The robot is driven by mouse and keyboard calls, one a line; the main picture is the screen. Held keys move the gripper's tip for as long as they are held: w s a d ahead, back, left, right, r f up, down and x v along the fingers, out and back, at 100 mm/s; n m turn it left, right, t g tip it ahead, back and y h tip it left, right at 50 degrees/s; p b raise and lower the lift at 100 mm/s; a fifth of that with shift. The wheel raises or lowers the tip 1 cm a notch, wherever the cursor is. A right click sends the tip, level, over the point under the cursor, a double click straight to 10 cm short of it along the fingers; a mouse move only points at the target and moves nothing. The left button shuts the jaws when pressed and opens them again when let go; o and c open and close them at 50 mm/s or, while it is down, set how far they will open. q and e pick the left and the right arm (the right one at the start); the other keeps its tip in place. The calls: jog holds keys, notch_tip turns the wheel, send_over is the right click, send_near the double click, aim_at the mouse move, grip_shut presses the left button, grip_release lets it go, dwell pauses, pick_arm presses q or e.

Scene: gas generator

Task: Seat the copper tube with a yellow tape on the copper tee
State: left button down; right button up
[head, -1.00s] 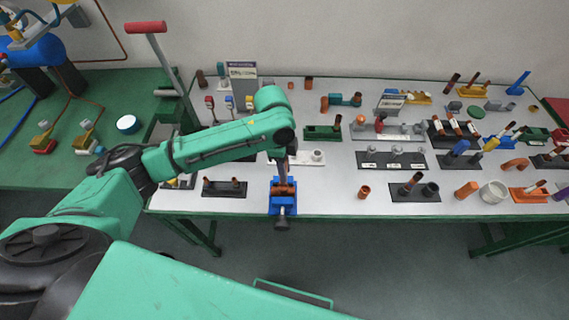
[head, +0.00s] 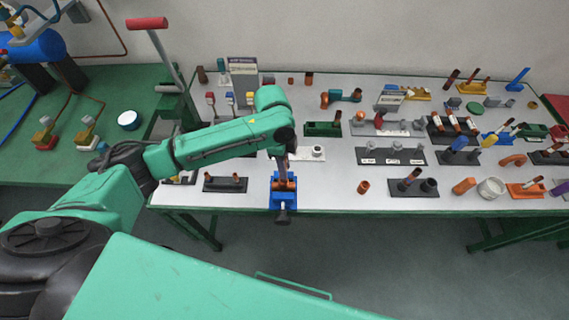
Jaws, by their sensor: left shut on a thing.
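A blue vise (head: 283,202) stands at the front edge of the white table, with a copper tee (head: 284,184) held in it. My left arm reaches in from the left, and my left gripper (head: 283,158) points down right above the tee. The gripper is shut on a thin upright piece, which I take for the copper tube. The wrist and the gripper hide most of it. I cannot make out the yellow tape, nor whether the tube's lower end touches the tee or is apart from it. My right gripper is not in view.
A dark holder (head: 225,184) with short copper stubs lies left of the vise. A loose copper fitting (head: 363,187) stands to the right, and a black block (head: 413,190) with tubes is beyond it. Many fittings fill the table's right half. A red-handled lever (head: 147,23) rises at left.

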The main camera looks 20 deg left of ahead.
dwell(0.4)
pick_arm(q)
jog(key=shift+r+p, duration=0.1)
jog(key=shift+p, duration=0.25)
dwell(0.3)
jog(key=shift+p, duration=0.5)
jog(key=shift+f+b, duration=0.45)
jog(key=shift+f, duration=1.25)
